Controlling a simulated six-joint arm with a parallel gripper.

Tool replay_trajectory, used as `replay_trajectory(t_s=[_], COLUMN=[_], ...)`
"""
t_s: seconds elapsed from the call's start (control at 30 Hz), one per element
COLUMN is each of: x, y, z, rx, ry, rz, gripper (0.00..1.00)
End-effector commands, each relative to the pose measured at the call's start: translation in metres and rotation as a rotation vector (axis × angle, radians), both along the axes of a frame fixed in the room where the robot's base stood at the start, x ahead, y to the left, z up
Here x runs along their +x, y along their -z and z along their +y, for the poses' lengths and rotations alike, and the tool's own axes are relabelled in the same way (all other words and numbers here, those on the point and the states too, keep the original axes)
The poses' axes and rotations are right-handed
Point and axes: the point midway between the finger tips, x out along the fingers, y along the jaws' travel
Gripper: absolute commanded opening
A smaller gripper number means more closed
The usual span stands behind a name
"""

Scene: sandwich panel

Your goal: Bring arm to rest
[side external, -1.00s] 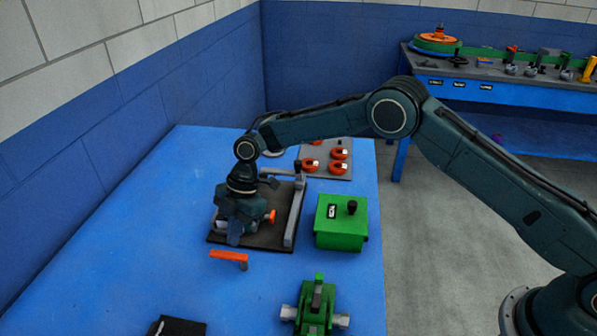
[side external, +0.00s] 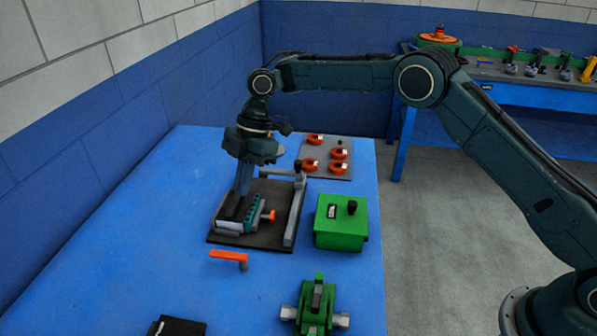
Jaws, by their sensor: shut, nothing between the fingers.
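My gripper (side external: 243,188) points down above the left part of a dark fixture plate (side external: 265,237) on the blue table. Its fingers are shut with nothing between them. On the plate below lies a teal and light grey assembly (side external: 249,215) with an orange knob (side external: 269,215) at its right. The fingertips overlap the back left of this assembly in the picture; I cannot tell whether they touch it. A grey bar (side external: 295,212) runs along the plate's right side.
A green box (side external: 341,222) with a black knob stands right of the plate. An orange handle (side external: 229,256) lies in front. A green clamp device (side external: 317,302) is at the front. Orange rings (side external: 311,165) sit on a grey board behind. The table's left side (side external: 110,255) is clear.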

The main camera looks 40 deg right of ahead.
Motion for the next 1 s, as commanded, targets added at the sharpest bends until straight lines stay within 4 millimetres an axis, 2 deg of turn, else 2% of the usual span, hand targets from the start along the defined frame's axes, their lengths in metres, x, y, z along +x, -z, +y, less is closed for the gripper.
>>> replay_trajectory(t_s=[0.43,0.57,0.77,1.0], x=[0.0,0.0,-0.005,-0.022], y=[-0.003,-0.009,-0.035,-0.084], z=[-0.001,-0.003,-0.013,-0.037], rx=[-0.001,-0.001,-0.009,-0.019], ry=[0.002,0.018,0.101,0.284], rz=[0.0,-0.003,-0.005,-0.009], gripper=[0.0,0.0,0.0,0.0])
